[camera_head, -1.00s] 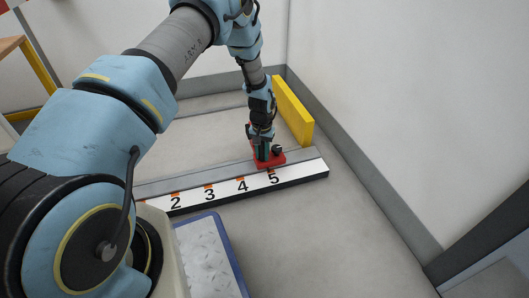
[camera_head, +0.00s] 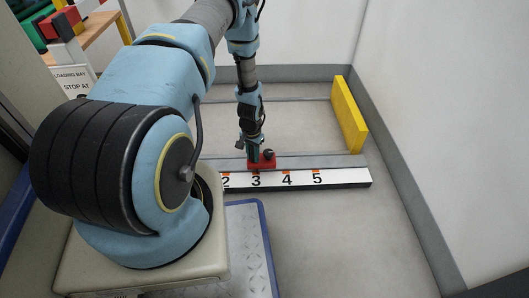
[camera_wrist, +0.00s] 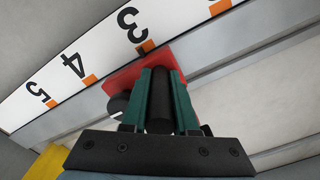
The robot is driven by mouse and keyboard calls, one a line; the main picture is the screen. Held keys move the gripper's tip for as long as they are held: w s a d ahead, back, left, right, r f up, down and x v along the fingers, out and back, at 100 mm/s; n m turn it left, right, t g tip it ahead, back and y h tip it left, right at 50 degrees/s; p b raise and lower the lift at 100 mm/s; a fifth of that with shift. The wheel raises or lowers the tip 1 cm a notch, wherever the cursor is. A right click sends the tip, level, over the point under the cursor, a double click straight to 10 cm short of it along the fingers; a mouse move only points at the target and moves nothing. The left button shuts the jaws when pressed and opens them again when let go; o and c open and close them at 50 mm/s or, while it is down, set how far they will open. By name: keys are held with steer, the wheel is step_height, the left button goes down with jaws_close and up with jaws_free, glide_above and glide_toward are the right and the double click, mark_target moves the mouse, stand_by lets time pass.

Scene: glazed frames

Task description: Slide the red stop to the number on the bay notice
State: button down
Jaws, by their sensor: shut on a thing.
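The red stop (camera_head: 274,164) sits on the rail, behind the orange mark for 3 on the white number strip (camera_head: 345,180). In the wrist view the red stop (camera_wrist: 127,76) has its edge next to the 3 mark, with the 4 and 5 marks farther left. My gripper (camera_head: 255,157) points down with its green fingers shut on the stop's black upright post (camera_wrist: 160,100). A round black knob stands beside the post. The bay notice (camera_head: 75,80) at the far left reads "LOADING BAY STOP AT"; my arm hides its lower part, and I see no number on it.
A yellow upright plate (camera_head: 349,115) stands past the rail's right end. A blue-edged tread plate (camera_head: 247,245) lies in front of the strip. A wooden bench (camera_head: 98,32) with red and green items is at upper left. Grey wall bases bound the right side.

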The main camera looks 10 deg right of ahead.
steer(key=shift+a, duration=0.35)
steer(key=c, duration=0.7)
jaws_free()
step_height(320, 180, up, 11)
steer(key=p, duration=0.3)
steer(key=shift+f+p, duration=0.1)
steer(key=shift+p, duration=0.2)
